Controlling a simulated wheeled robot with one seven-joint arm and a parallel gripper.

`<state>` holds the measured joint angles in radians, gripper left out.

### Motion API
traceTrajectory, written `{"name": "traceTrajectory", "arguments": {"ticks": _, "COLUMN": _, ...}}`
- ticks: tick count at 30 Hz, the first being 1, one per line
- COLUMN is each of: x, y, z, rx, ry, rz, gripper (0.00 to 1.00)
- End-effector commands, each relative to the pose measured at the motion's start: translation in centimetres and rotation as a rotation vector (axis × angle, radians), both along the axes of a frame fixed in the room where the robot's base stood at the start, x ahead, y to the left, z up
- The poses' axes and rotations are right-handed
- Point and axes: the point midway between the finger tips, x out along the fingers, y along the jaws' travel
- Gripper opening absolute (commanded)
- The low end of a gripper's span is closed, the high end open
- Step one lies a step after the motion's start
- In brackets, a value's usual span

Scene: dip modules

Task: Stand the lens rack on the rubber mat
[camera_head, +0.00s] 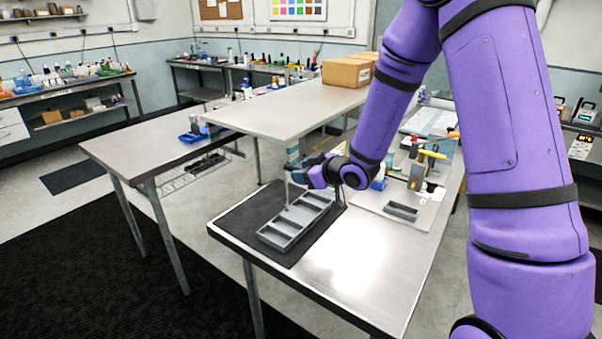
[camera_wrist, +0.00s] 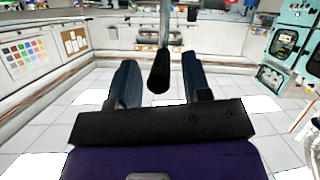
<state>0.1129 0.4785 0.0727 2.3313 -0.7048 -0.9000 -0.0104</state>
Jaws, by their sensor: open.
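A grey tray with several compartments (camera_head: 284,236) lies on the dark rubber mat (camera_head: 240,219) at the near bench's left end. My gripper (camera_head: 293,177) is level above the tray's far part. A pale upright stem (camera_head: 287,193) drops from beside the fingers towards the tray; I take it for the lens rack's. In the wrist view, which is upside down, a dark round grip (camera_wrist: 159,72) on a thin stem (camera_wrist: 164,22) stands between the open fingers, with gaps on both sides. The rack's lower part cannot be made out.
A small grey tray (camera_head: 401,211) lies on a pale sheet right of the mat, with tools behind it. Bare bench (camera_head: 350,260) lies in front. A raised table (camera_head: 285,113) with cardboard boxes (camera_head: 346,73) stands behind; its edge is close to my wrist.

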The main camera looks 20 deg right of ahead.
Motion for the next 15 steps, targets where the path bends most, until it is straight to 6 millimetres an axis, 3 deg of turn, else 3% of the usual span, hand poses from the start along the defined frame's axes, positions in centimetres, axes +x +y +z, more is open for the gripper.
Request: {"name": "traceTrajectory", "arguments": {"ticks": 15, "x": -7.4, "y": -4.6, "z": 3.6, "rx": 0.0, "ry": -0.001, "rz": -0.002, "gripper": 0.44}}
